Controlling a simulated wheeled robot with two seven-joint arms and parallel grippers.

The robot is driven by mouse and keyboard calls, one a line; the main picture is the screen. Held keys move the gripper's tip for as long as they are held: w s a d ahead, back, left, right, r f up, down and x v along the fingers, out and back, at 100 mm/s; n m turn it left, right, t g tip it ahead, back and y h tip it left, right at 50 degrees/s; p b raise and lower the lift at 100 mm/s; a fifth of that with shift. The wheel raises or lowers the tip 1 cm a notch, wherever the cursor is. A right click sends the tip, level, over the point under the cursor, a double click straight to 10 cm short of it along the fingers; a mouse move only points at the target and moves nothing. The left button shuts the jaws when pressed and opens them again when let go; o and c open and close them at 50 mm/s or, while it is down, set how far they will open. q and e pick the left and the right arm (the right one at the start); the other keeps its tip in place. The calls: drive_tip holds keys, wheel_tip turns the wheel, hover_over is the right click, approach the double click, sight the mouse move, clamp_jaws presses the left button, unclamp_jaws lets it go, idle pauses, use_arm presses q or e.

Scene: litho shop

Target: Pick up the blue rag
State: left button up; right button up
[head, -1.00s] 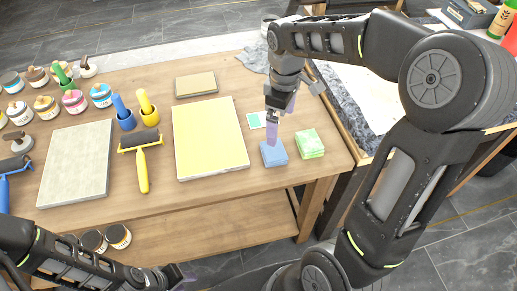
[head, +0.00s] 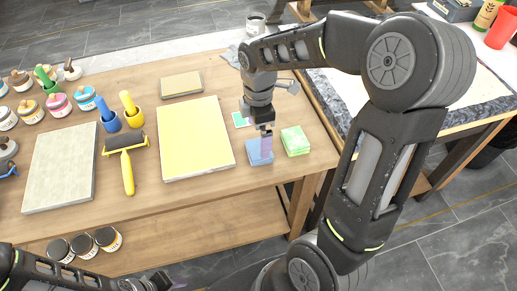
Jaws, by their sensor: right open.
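The blue rag (head: 255,159), a folded square, lies near the right front of the wooden table, beside a green folded rag (head: 295,141).
A yellow slab (head: 195,138) lies left of the rags, and a yellow roller (head: 127,165) beyond it. A grey slab (head: 60,167) and several ink jars stand further left. A second table (head: 465,120) stands at right.

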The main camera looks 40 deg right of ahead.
sight(259, 147)
drive_tip(key=shift+f, duration=0.15)
wheel_tip(259, 147, down, 5)
drive_tip(key=shift+w+f, duration=0.1)
idle(0.4)
drive_tip(key=shift+c, duration=0.2)
idle(0.3)
drive_tip(key=c, duration=1.3)
